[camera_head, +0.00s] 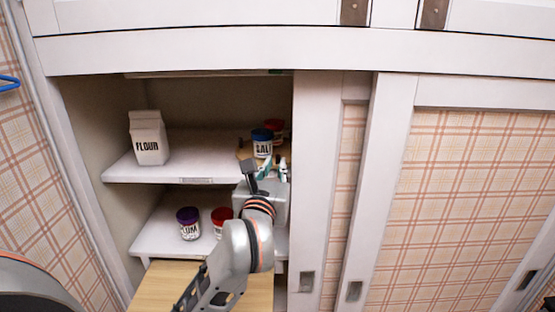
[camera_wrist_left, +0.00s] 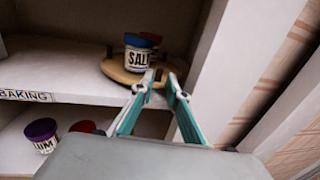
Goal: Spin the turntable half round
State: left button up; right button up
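The turntable is a round wooden board (camera_wrist_left: 118,73) on the upper shelf, at its right end. It also shows in the head view (camera_head: 244,152), partly hidden by the jars and my gripper. A white SALT jar with a blue lid (camera_wrist_left: 137,55) stands on it. A red-lidded jar (camera_head: 275,128) stands behind the SALT jar. My left gripper (camera_wrist_left: 160,77) is in front of the turntable's near right edge, with its fingertips apart and nothing between them. I cannot tell whether a fingertip touches the board. My right gripper is in neither view.
A FLOUR carton (camera_head: 150,138) stands at the upper shelf's left. Below are a purple-lidded jar (camera_head: 188,224) and a red-lidded jar (camera_head: 221,217). A white sliding door frame (camera_head: 312,180) closes off the space right of the turntable. The upper shelf's middle is clear.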

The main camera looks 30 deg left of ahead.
pick_arm(q)
jog(key=v, duration=0.6)
jog(key=shift+s+d, duration=0.2)
jog(key=shift+s, duration=0.05)
